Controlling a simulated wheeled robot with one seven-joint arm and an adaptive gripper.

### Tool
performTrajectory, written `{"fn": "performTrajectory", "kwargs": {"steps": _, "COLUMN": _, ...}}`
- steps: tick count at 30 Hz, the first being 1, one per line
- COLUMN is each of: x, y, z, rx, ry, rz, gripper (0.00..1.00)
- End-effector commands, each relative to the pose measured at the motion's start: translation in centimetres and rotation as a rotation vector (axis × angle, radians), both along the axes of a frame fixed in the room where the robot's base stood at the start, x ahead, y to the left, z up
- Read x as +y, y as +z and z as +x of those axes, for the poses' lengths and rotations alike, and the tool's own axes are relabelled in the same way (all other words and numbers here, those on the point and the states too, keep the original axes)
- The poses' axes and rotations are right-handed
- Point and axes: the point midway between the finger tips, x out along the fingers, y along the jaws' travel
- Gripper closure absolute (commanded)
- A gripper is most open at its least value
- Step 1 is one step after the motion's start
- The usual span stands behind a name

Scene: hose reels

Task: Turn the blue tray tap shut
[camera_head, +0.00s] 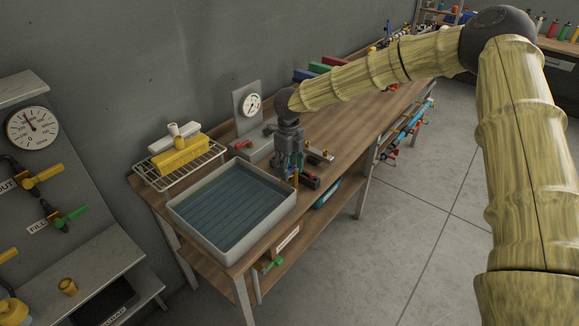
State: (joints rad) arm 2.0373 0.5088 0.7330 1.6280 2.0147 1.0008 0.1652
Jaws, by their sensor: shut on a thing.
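The tray (220,252) is a pale grey rectangular basin with a blue ribbed inside, standing on the near end of the wooden bench. My gripper (291,172) points down at the tray's right back corner. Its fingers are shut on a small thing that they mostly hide. A thin brass-coloured part (293,179) shows just below the fingertips, beside the tray rim. No blue tap handle can be made out there; my gripper covers that spot.
A wire rack (190,172) with a yellow block stands behind the tray. A gauge (252,104) on a grey stand is behind my gripper. Small fittings (320,157) lie close to its right. A green-handled tap (273,263) is under the bench top. The floor to the right is clear.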

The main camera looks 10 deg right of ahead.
Motion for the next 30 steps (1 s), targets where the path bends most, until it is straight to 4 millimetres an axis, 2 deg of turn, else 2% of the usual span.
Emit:
{"fn": "performTrajectory", "kwargs": {"steps": 1, "x": -0.1, "y": -0.6, "z": -0.3, "rx": 0.010, "ry": -0.002, "rz": -0.002, "gripper": 0.66}}
{"fn": "performTrajectory", "kwargs": {"steps": 8, "x": -0.1, "y": -0.6, "z": -0.4, "rx": 0.010, "ry": -0.001, "rz": -0.001, "gripper": 0.66}}
{"fn": "performTrajectory", "kwargs": {"steps": 9, "x": -0.1, "y": -0.6, "z": -0.4, "rx": 0.010, "ry": -0.001, "rz": -0.001, "gripper": 0.39}}
{"fn": "performTrajectory", "kwargs": {"steps": 12, "x": -0.1, "y": -0.6, "z": -0.3, "rx": 0.010, "ry": -0.001, "rz": -0.002, "gripper": 0.21}}
{"fn": "performTrajectory", "kwargs": {"steps": 23, "x": 0.0, "y": -0.1, "z": -0.1, "rx": 0.003, "ry": 0.000, "rz": -0.001, "gripper": 0.21}}
{"fn": "performTrajectory", "kwargs": {"steps": 26, "x": 0.0, "y": 0.5, "z": -0.1, "rx": 0.002, "ry": 0.000, "rz": 0.000, "gripper": 0.21}}
{"fn": "performTrajectory", "kwargs": {"steps": 30, "x": 0.0, "y": 2.4, "z": 0.0, "rx": 0.001, "ry": -0.001, "rz": 0.001, "gripper": 0.21}}
